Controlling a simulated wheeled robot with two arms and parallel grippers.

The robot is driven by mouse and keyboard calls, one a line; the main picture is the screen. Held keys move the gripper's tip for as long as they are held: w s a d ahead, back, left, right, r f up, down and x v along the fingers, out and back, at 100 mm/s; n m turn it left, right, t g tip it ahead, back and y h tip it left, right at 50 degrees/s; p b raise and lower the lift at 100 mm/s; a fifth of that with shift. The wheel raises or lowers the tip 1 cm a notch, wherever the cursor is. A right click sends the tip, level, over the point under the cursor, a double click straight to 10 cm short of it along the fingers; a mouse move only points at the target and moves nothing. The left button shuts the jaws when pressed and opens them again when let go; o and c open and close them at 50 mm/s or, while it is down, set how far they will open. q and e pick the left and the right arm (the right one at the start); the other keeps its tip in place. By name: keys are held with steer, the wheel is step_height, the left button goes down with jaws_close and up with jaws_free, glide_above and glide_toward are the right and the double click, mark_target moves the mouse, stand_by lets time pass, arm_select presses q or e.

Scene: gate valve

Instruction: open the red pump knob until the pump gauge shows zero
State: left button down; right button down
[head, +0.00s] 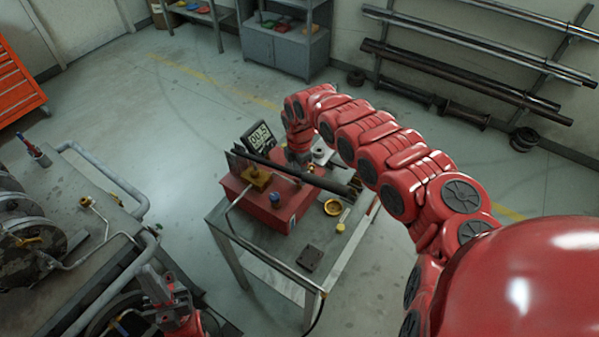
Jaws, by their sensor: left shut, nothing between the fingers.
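The red pump (264,205) sits on a small metal table. Its digital gauge (259,137) stands at the back and seems to read about 00.5, though the digits are small. A long dark lever (310,179) runs across the pump's top. I cannot make out the red knob; my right arm covers part of the pump's far side. My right gripper (298,157) points down behind the lever, and its fingers are too hidden to judge. My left gripper (158,287) is low at the bottom left, shut and empty, apart from the pump and beside the left workbench.
The pump table (283,256) also holds a brass ring (332,207) and a dark block (310,257). A bench (100,243) with pipes and a valve stands at the left. Shelves and pipe racks line the back; the floor between is clear.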

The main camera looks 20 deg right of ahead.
steer(key=shift+c, duration=1.9)
jaws_free()
steer(key=shift+r, duration=0.1)
step_height(320, 180, up, 17)
steer(key=b, duration=0.5)
steer(key=shift+r+b, duration=0.15)
steer(key=shift+b, duration=0.2)
